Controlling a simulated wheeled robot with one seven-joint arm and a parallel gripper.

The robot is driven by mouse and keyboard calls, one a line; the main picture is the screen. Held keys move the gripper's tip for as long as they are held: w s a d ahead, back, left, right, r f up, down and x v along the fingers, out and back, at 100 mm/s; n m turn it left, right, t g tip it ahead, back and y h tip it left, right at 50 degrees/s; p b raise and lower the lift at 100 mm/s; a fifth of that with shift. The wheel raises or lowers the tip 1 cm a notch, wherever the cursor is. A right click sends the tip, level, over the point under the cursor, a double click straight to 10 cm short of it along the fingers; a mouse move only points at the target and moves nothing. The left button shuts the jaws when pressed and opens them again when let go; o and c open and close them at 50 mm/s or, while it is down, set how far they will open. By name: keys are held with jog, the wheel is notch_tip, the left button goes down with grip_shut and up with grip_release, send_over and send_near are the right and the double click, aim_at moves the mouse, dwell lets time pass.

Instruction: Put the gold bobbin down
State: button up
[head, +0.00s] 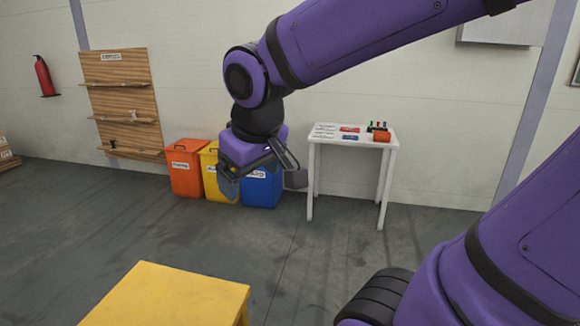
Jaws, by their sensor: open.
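No gold bobbin shows in the head view. My gripper (262,182) hangs from the purple arm near the middle of the picture, pointing down. Its two dark fingers are spread apart and nothing shows between them. In the picture it overlaps the yellow and blue bins behind it. A yellow-topped table or stand (165,298) is at the bottom left, below and nearer than the gripper. Its visible top is bare, and its near part is cut off by the frame edge.
Against the back wall stand an orange bin (184,170), a yellow bin (212,186) and a blue bin (262,193). A white table (351,143) with small items stands to their right. A wooden shelf board (122,98) and a fire extinguisher (44,76) hang at left. Grey floor between is clear.

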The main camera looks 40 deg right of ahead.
jog(key=s+d+r+m+t+y, duration=0.1)
jog(key=s+d+r, duration=0.1)
jog(key=s, duration=0.5)
jog(key=shift+r, duration=0.4)
jog(key=shift+s+d, duration=0.1)
dwell(0.5)
